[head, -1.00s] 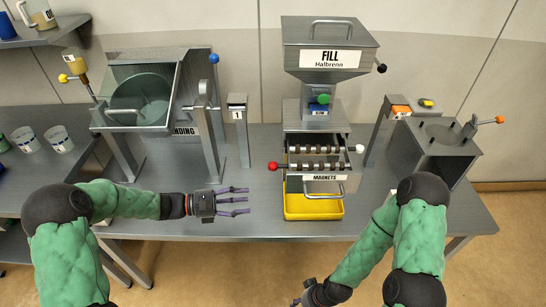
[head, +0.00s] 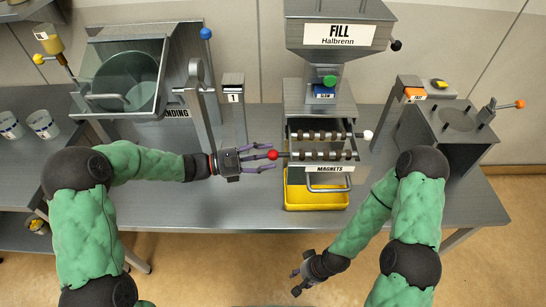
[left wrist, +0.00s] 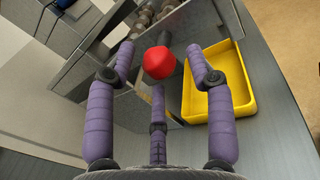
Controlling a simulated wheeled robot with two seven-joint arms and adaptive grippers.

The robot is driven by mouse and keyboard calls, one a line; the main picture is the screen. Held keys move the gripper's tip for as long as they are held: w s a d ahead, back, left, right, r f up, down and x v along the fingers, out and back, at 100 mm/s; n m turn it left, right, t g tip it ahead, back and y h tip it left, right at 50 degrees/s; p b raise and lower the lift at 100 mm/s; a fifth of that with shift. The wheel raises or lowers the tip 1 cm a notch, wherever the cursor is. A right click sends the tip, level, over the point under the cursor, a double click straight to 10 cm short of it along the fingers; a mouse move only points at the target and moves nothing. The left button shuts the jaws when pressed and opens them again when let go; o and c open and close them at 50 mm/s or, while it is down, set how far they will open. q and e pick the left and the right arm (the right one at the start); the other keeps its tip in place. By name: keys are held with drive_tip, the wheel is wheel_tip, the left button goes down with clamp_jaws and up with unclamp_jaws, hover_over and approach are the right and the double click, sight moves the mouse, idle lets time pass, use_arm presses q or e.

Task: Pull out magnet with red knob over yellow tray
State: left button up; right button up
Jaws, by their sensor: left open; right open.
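The red knob (head: 273,155) ends a magnet rod at the left side of the open magnet drawer (head: 330,169). In the left wrist view the red knob (left wrist: 159,62) sits between and just beyond my open fingers. My left gripper (head: 262,157) is open, with its purple fingertips around or close beside the knob; contact cannot be told. The yellow tray (head: 316,205) stands on the table under the drawer, and its rim also shows in the left wrist view (left wrist: 246,80). My right gripper (head: 301,277) is open and empty, low in front of the table.
A second magnet rod with a white knob (head: 368,134) lies behind in the same drawer. The fill hopper (head: 337,40) rises above it. A post marked 1 (head: 233,100) and the grinding unit (head: 130,80) stand to the left. The table (head: 215,205) is clear in front.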

use_arm(q)
drive_tip(key=shift+w+d, duration=0.25)
drive_tip(key=shift+d, duration=1)
clamp_jaws()
drive_tip(key=a+p, duration=0.2)
drive_tip(key=a, duration=0.6)
drive_tip(key=shift+s+f, duration=0.1)
unclamp_jaws()
